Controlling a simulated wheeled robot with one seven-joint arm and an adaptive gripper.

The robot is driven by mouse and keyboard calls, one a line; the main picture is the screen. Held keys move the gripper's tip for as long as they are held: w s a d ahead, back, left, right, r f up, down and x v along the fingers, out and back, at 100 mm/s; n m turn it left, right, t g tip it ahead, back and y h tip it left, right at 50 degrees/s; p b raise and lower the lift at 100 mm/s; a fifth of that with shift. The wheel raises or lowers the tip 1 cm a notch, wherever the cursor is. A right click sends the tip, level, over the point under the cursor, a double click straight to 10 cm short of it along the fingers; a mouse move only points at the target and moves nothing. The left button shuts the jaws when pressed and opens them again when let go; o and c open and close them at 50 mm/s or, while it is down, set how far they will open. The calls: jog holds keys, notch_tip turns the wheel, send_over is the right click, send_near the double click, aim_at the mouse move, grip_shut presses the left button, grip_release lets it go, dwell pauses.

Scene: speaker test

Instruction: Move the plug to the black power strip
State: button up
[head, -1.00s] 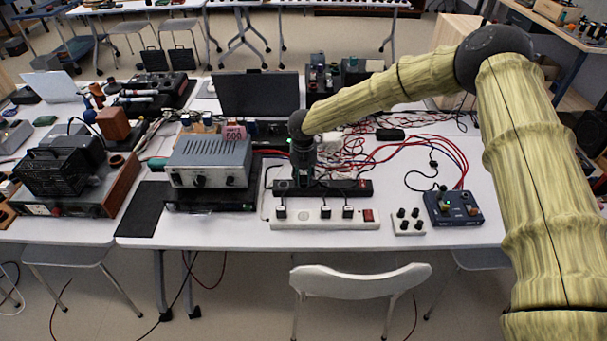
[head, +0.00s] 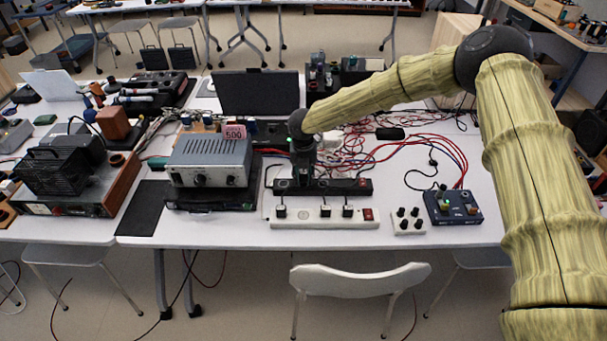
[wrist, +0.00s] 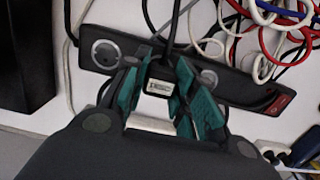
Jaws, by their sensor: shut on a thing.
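The black power strip (head: 350,187) lies on the white table behind a white power strip (head: 285,222). In the wrist view the black strip (wrist: 242,88) runs across the picture, with a bare round socket (wrist: 105,52) at left and another partly covered socket at right. My gripper (head: 303,183) points down at the left half of the black strip. Its teal fingers (wrist: 165,85) are shut on the plug (wrist: 161,87), a dark body with a pale label and a black cord. The plug's underside is hidden, so I cannot tell whether it sits in a socket.
The white strip holds several plugs and has a red switch. A grey instrument (head: 210,162) stands close at left. A small knob box (head: 408,221) and a blue box (head: 453,207) sit at right. Red and blue cables (head: 435,148) tangle behind. A chair (head: 360,283) stands in front.

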aim_at(304, 171)
jog(key=shift+f, duration=0.8)
dwell(0.9)
jog(key=o, duration=1.1)
jog(key=shift+o, duration=0.2)
jog(key=shift+r, duration=0.15)
jog(key=shift+r+p, duration=2.05)
jog(key=shift+r, duration=1.6)
